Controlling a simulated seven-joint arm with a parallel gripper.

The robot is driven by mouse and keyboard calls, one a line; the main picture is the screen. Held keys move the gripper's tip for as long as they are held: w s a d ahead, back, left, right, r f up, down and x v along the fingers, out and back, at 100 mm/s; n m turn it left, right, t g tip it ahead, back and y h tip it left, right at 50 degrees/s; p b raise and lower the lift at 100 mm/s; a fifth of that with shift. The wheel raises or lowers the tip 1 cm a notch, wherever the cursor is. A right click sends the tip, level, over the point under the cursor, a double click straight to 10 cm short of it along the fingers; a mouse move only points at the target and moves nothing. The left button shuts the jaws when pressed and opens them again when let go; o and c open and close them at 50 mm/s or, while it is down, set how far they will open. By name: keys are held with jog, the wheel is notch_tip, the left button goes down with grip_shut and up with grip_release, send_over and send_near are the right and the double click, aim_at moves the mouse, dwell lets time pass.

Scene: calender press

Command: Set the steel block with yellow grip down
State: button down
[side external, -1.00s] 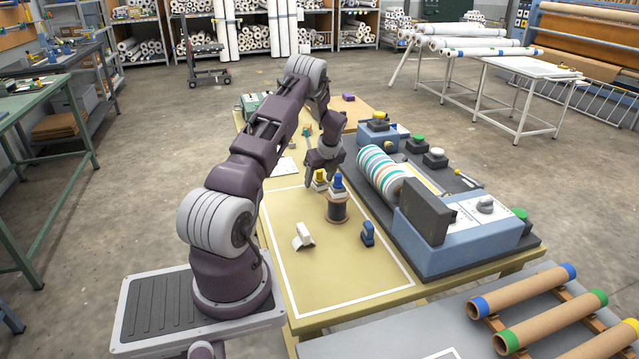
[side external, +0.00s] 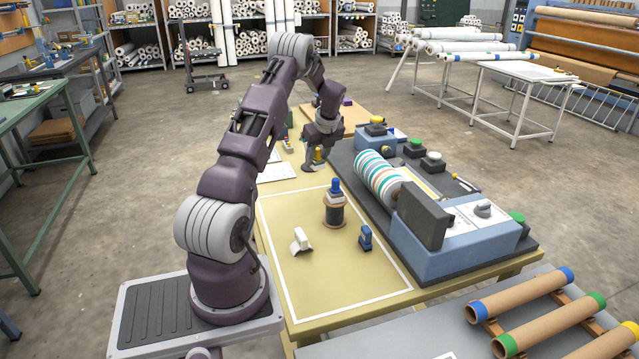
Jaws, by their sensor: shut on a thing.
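My gripper (side external: 319,151) points down over the far part of the table, past the white outlined area. It is shut on the yellow grip of the steel block (side external: 318,156), which shows small between the fingers. The block's grey lower part is partly hidden by the fingers. I cannot tell whether its underside touches the table or hangs just above it.
A dark spool with a blue-topped piece (side external: 335,203) stands inside the outline. A white wedge-shaped piece (side external: 301,240) and a blue block (side external: 365,238) are nearby. The calender press (side external: 440,220) fills the table's right side. A white sheet (side external: 277,170) lies left of my gripper.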

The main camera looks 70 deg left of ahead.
notch_tip(320, 180, up, 12)
jog(key=shift+r, duration=0.2)
jog(key=w+d+f+n+g+h, duration=0.1)
jog(key=w+d+n+g, duration=0.15)
jog(key=d+n, duration=0.95)
jog(key=s+d+n+g+h, duration=0.15)
jog(key=s+d, duration=0.25)
jog(key=d, duration=0.8)
jog(key=s+d+n+h, duration=0.25)
jog(key=s+d, duration=0.25)
jog(key=d, duration=0.7)
jog(key=shift+y, duration=0.3)
jog(key=f, duration=2)
jog(key=shift+w+f, duration=0.2)
jog(key=shift+w, duration=0.05)
jog(key=shift+f, duration=0.15)
jog(key=c, duration=0.9)
grip_release()
